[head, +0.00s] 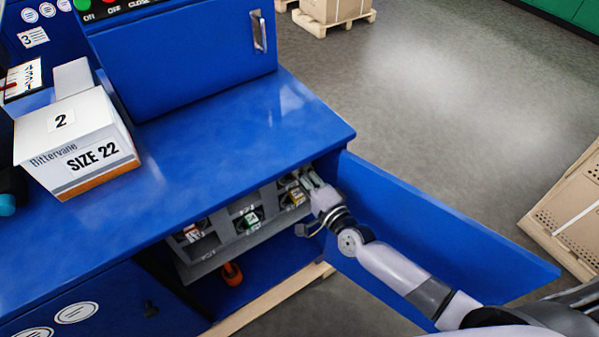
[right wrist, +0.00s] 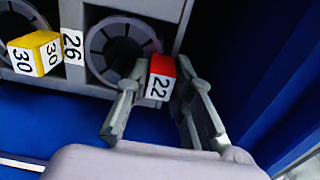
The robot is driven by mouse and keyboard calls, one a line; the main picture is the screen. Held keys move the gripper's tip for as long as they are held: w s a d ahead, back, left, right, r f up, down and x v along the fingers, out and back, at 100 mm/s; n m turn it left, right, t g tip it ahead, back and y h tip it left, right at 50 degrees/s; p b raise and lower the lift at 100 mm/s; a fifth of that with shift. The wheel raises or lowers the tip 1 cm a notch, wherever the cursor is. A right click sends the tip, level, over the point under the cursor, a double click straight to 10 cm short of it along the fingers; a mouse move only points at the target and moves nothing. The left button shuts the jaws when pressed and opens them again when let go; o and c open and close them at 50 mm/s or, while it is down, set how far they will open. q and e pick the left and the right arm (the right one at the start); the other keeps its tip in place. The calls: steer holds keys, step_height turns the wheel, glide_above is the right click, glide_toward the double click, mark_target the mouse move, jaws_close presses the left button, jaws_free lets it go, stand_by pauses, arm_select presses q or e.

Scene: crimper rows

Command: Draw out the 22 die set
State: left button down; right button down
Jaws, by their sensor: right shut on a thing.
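The 22 die set shows in the right wrist view as a red block with a white "22" face (right wrist: 160,80), in front of the grey rack (right wrist: 150,8). My right gripper (right wrist: 163,88) has its two fingers on either side of this block and is shut on it. In the head view my right gripper (head: 314,190) reaches into the open cabinet at the right end of the rack (head: 233,252); the block is hard to make out there. My left gripper is not in view.
A yellow "30" block (right wrist: 34,54) sits left of a "26" label (right wrist: 72,46) on the rack. The open blue door (head: 440,230) stands right of my arm. An orange object (head: 232,273) lies below the rack. A "SIZE 22" box (head: 75,145) stands on the blue top.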

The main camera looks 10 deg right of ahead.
steer(key=shift+w+r, duration=0.1)
steer(key=shift+r, duration=0.2)
steer(key=shift+s+d+f, duration=0.1)
steer(key=shift+s+d, duration=0.05)
steer(key=shift+s, duration=0.1)
steer(key=p+v, duration=0.1)
steer(key=v, duration=0.7)
steer(key=shift+s, duration=0.4)
stand_by(1.1)
steer(key=shift+d, duration=0.15)
